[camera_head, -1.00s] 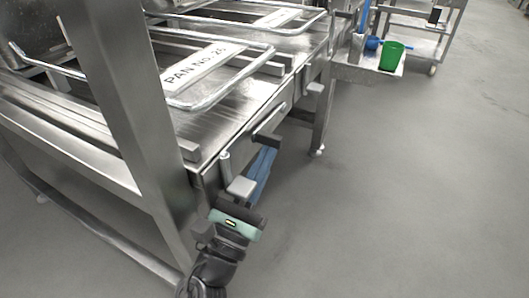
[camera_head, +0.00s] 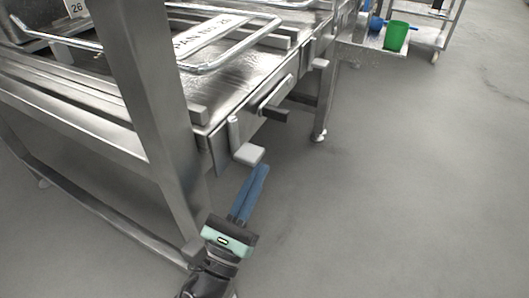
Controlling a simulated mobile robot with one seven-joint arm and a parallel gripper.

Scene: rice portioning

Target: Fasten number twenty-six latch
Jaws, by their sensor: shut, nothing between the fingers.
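The pan labelled "PAN No. 26" (camera_head: 208,36) sits on the steel bench top, with a small "26" tag at the upper left. On the bench's front edge below it is a latch with a dark-gripped handle (camera_head: 274,110) and a pale square-ended block (camera_head: 249,154) near the corner. My gripper (camera_head: 264,168) has blue fingers shut together and empty. It is below and just right of the pale block, apart from the dark handle. Whether the fingertips touch the block cannot be told.
A steel post (camera_head: 150,90) stands left of my gripper. A bench leg (camera_head: 320,115) stands to the right. A green cup (camera_head: 396,36) is on a side shelf at the upper right. The floor on the right is clear.

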